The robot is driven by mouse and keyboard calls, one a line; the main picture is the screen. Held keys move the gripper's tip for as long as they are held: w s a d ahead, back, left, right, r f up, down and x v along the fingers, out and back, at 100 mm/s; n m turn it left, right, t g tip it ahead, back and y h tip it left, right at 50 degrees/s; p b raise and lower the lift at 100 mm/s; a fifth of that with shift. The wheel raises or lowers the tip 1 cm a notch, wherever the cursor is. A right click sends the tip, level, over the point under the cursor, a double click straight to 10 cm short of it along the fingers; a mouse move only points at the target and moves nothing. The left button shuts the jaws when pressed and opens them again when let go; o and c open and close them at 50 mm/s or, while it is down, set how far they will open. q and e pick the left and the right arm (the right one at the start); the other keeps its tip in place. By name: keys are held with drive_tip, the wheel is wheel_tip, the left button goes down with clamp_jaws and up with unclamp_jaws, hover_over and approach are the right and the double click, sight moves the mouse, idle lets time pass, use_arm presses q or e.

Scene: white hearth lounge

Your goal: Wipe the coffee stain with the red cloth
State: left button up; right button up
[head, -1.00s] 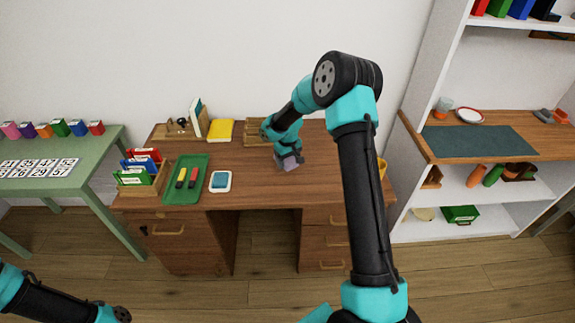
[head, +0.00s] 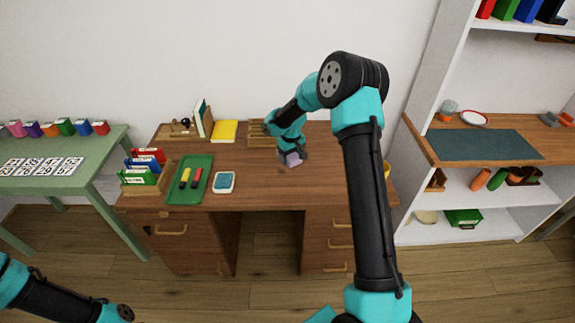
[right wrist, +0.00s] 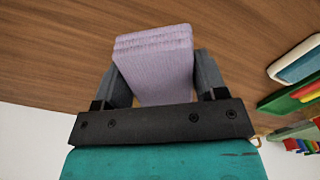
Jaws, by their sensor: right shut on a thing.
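My right gripper (head: 291,156) is over the right half of the brown wooden desk (head: 260,188). It is shut on a folded, pale lavender cloth-like block (right wrist: 155,62). In the right wrist view the block sits between both fingers, close above the wood grain or touching it; I cannot tell which. I see no red cloth; the held piece looks lavender.
On the desk's left are a green tray (head: 190,197) with two markers, a white dish (head: 224,190) with a blue pad, and a file box (head: 140,189). A yellow book (head: 224,131) and a wooden rack (head: 258,140) stand behind. A yellow cup (head: 386,170) is at the right edge.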

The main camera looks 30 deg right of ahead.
drive_tip(key=shift+w+d, duration=0.25)
drive_tip(key=shift+w, duration=0.1)
drive_tip(key=shift+f, duration=0.15)
